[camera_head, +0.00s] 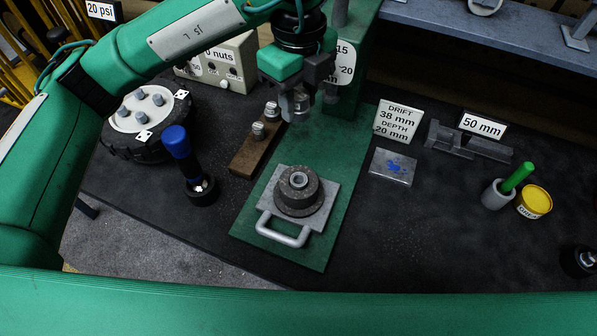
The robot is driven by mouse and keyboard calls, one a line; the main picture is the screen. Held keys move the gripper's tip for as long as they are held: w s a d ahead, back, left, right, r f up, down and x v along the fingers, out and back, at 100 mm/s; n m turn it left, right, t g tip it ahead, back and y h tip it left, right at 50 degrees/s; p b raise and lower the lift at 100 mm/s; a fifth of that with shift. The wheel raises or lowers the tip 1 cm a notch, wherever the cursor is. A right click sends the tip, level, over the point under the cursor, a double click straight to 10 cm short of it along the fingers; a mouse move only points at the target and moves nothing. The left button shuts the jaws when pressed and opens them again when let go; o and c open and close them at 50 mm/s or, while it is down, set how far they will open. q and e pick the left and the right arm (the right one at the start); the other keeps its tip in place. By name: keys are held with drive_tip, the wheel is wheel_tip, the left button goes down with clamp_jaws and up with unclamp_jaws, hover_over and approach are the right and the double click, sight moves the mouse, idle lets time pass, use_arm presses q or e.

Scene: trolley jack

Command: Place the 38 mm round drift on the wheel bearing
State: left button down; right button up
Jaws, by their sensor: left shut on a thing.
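The wheel bearing (299,192), a dark ring with a lighter centre, sits on a grey plate with a looped handle (283,234) on the green press base (335,222). My left gripper (300,112) points down behind the bearing, above the far part of the base. It is shut on a silver round drift (298,104), mostly hidden by the fingers; its size cannot be read. The drift is apart from the bearing. A brown block (245,155) left of the gripper carries other silver drifts (272,111). My right gripper is not in view.
A sign (398,122) reads drift 38 mm, depth 20 mm. The green press column (350,70) stands behind the gripper. A blue-handled tool (178,145) and wheel hub (145,110) are left; a green-handled brush (517,178) and yellow tin (535,201) are right.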

use_arm(q)
drive_tip(key=p, duration=0.4)
hover_over(299, 179)
wheel_tip(299, 179, down, 16)
drive_tip(key=shift+r, duration=0.2)
wheel_tip(299, 179, down, 4)
drive_tip(key=shift+r+p, duration=0.1)
drive_tip(key=shift+p, duration=0.55)
drive_tip(key=shift+f, duration=0.3)
drive_tip(key=c, duration=1)
unclamp_jaws()
drive_tip(key=shift+o, duration=0.2)
drive_tip(key=shift+r, duration=0.1)
